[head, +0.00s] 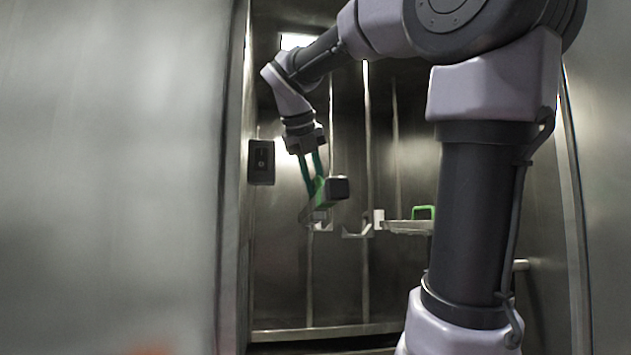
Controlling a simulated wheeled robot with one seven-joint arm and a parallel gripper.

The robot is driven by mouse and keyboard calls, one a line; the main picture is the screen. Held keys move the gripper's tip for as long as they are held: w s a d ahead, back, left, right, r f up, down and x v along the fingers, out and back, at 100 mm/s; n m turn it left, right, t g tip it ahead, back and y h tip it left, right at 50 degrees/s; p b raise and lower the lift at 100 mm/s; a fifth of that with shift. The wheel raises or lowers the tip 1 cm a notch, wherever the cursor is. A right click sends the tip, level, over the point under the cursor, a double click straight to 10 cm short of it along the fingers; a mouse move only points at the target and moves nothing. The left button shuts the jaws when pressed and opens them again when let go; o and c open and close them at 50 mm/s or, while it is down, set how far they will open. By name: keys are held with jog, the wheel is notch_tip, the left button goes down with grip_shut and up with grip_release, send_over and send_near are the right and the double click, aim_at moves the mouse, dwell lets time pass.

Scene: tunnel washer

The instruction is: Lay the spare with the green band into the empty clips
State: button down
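My gripper (315,188) hangs down inside the steel bay with its two green fingers around a spare. The spare has a green band (321,195), a dark block at its near right end and a grey length running down to the left. It appears held between the fingers, tilted in the picture. Pale clips (357,231) stand at the back, just right of and below the spare; the one I see most clearly looks empty. The spare's lower end overlaps another pale bracket (325,226), and I cannot tell whether they touch.
A grey ledge (405,227) with a green handle (423,211) lies right of the clips, partly hidden behind my arm. A black switch box (261,162) is on the left wall. Vertical rods (367,130) line the back. A sill (325,332) crosses the bottom.

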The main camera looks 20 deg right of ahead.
jog(key=shift+w+d, duration=0.8)
jog(key=shift+w, duration=2.05)
jog(key=shift+w+d, duration=0.75)
jog(key=shift+w, duration=2.05)
jog(key=shift+w+d, duration=0.8)
jog(key=shift+w, duration=2.05)
jog(key=shift+w+d, duration=0.25)
jog(key=shift+w, duration=0.45)
jog(key=shift+w+d, duration=0.25)
jog(key=shift+w, duration=0.45)
jog(key=shift+s+d, duration=1.5)
jog(key=shift+d, duration=3.35)
jog(key=shift+f, duration=2.3)
jog(key=shift+a, duration=0.1)
jog(key=c, duration=0.7)
grip_release()
jog(key=shift+f, duration=0.1)
